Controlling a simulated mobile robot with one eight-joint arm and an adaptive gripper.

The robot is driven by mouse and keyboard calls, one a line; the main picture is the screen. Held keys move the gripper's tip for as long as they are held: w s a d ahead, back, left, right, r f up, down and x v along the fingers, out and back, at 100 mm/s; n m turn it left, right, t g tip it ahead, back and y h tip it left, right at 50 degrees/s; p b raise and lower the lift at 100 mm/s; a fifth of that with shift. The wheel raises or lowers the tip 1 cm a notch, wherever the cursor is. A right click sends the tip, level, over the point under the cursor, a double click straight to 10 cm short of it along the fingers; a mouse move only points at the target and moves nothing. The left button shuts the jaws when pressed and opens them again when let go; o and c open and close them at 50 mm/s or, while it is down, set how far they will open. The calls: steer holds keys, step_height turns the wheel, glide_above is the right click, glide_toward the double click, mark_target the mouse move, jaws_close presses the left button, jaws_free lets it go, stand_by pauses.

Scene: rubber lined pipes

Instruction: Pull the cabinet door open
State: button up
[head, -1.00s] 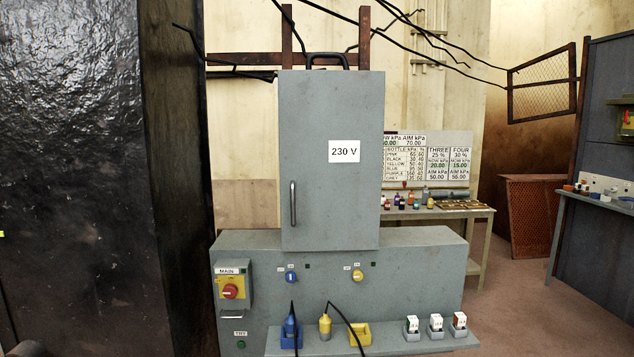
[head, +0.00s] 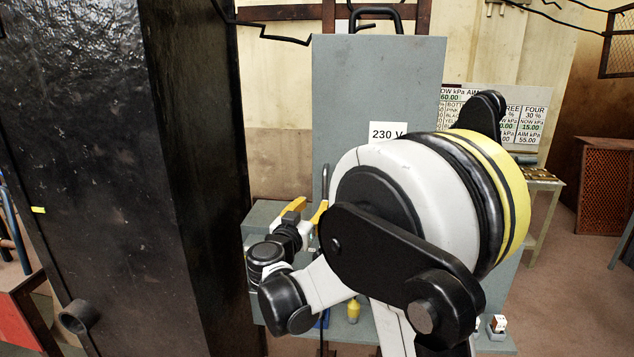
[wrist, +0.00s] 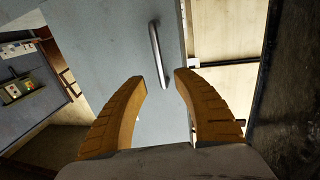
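The grey cabinet door (head: 375,80) carries a white 230 V label (head: 387,132) and looks shut. Its vertical bar handle (head: 325,184) is near the door's left edge, partly hidden by my arm. In the wrist view the metal handle (wrist: 158,52) stands out from the door face (wrist: 110,50), and its near end reaches the gap between my fingertips. My gripper (wrist: 161,78) has yellow fingers spread apart, with nothing clamped. In the head view my gripper (head: 308,211) is in front of the door's left side, close to the handle.
A tall black panel (head: 80,150) stands close on the left of the cabinet. A grey bench with plugs and sockets (head: 497,325) is below the door, largely hidden by my arm. A table (head: 543,184) stands behind at right. Open floor lies to the right.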

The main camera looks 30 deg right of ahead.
steer(key=b+x, duration=0.2)
steer(key=x, duration=0.8)
steer(key=shift+d, duration=0.1)
jaws_close()
